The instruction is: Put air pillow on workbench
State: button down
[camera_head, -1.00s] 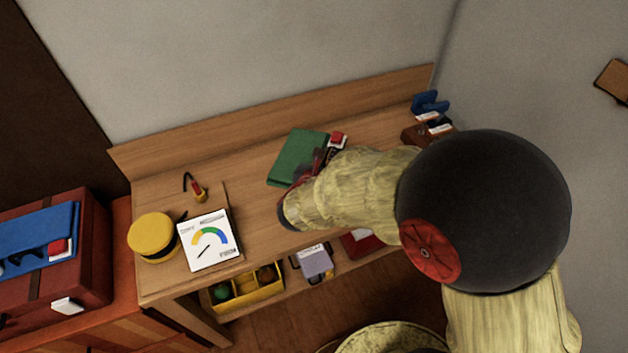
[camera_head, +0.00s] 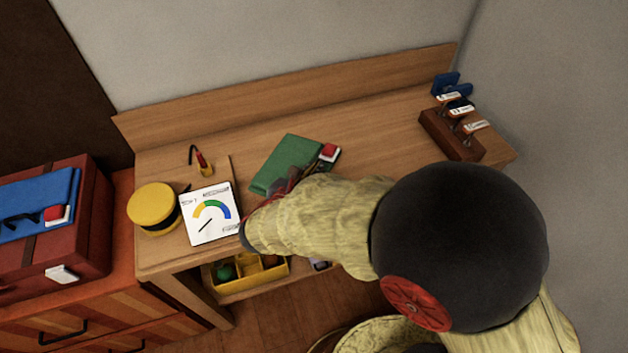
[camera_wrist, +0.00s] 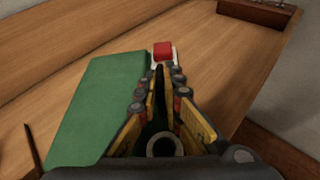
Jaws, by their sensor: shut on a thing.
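The green flat thing, which I take for the air pillow (camera_head: 285,163), is over the workbench (camera_head: 365,135). It has a red and white piece at its far right corner. My gripper (camera_head: 290,182) is at its right edge and is shut on it. In the wrist view the pillow (camera_wrist: 95,110) lies left of my gripper (camera_wrist: 165,85), with the red and white piece just beyond the fingertips. The exact grip is hidden between the fingers. I cannot tell whether the pillow touches the bench top.
A white gauge card (camera_head: 208,228), a yellow round thing (camera_head: 153,207) and a small red-yellow tool (camera_head: 202,163) occupy the bench's left end. A wooden rack (camera_head: 450,135) stands at the right end. A yellow bin (camera_head: 245,278) is below. The bench between is clear.

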notch_tip(320, 180, down, 4)
jog(key=shift+f+b, duration=0.2)
jog(key=shift+b, duration=0.65)
jog(key=c, duration=2)
grip_release()
jog(key=shift+o, duration=0.2)
jog(key=p+v, duration=0.4)
jog(key=v, duration=0.8)
jog(key=shift+d+r, duration=0.15)
